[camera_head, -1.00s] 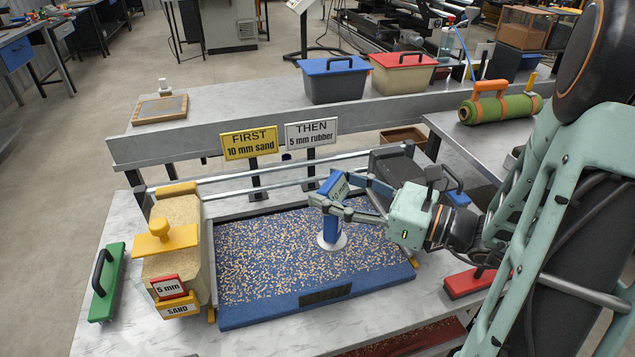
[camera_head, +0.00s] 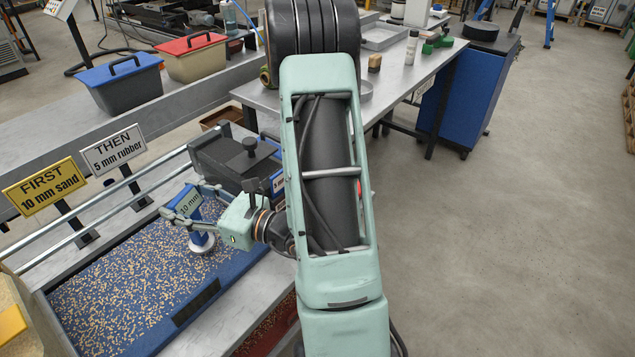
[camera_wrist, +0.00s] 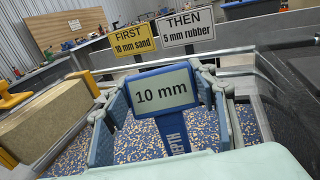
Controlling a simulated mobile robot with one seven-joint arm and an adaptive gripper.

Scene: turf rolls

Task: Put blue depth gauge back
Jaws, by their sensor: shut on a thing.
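The blue depth gauge (camera_head: 202,238) has a "10 mm" face on top, a blue stem and a round pale foot. My gripper (camera_head: 188,208) is shut on its head, one finger on each side. In the wrist view the gauge's face (camera_wrist: 161,94) fills the middle between the fingers, with the stem below it. In the head view the gauge is upright over the right end of the blue bed (camera_head: 185,318) with tan granules. I cannot tell whether its foot touches the bed.
A dark box-shaped hopper (camera_head: 228,158) stands just behind my gripper. Signs reading "FIRST 10 mm sand" (camera_head: 42,187) and "THEN 5 mm rubber" (camera_head: 113,150) stand behind the bed. A sand-coloured block (camera_wrist: 45,127) is at left. Blue (camera_head: 122,86) and red-lidded (camera_head: 200,58) bins stand behind.

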